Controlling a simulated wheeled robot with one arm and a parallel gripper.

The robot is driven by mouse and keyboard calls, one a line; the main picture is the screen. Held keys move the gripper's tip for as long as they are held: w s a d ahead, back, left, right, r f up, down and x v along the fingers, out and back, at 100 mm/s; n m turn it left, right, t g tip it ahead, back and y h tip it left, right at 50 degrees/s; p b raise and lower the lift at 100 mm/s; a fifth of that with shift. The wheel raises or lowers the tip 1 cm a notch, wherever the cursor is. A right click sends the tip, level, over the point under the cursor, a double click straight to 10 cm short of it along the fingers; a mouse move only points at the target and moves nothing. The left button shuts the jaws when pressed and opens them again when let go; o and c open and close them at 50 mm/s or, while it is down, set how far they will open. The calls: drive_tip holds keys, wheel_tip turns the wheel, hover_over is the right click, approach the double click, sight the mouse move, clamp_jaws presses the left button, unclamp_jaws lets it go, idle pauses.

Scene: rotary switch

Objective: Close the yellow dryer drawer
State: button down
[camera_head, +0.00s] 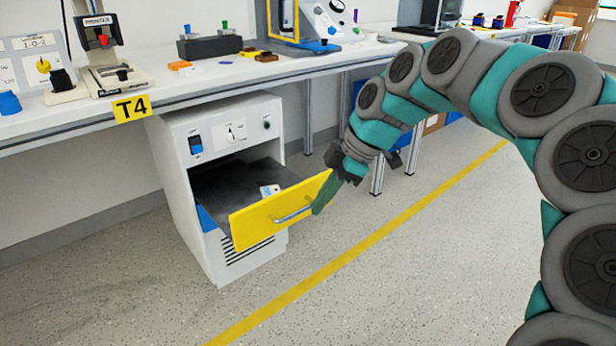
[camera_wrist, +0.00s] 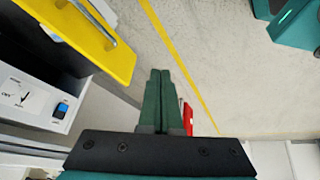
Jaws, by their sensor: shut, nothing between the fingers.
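The yellow dryer drawer (camera_head: 262,219) is pulled out of the white dryer cabinet (camera_head: 181,143), and a small tag-like item (camera_head: 270,190) lies inside it. A metal bar handle (camera_head: 293,214) is on its yellow front. My gripper (camera_head: 319,209) is at the right end of the yellow front, close to the handle; I cannot tell whether it touches. In the wrist view my gripper (camera_wrist: 160,74) has its green fingers together and empty. There the yellow drawer front (camera_wrist: 85,45) is at the upper left, with the handle (camera_wrist: 92,18) along it.
A long white workbench (camera_head: 225,72) with several devices runs above and behind the dryer. A yellow floor line (camera_head: 330,273) crosses the speckled floor, which is clear in front of the drawer. Bench legs (camera_head: 379,174) stand behind my gripper.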

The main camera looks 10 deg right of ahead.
drive_tip(key=w+d+r+n+y+p, duration=0.1)
drive_tip(key=w+d+n, duration=0.2)
drive_tip(key=w, duration=0.5)
drive_tip(key=n+t+p, duration=0.2)
approach(296, 196)
drive_tip(key=shift+x, duration=2.3)
drive_tip(key=shift+d+f, duration=0.1)
drive_tip(key=shift+d, duration=0.05)
drive_tip(key=shift+w, duration=0.1)
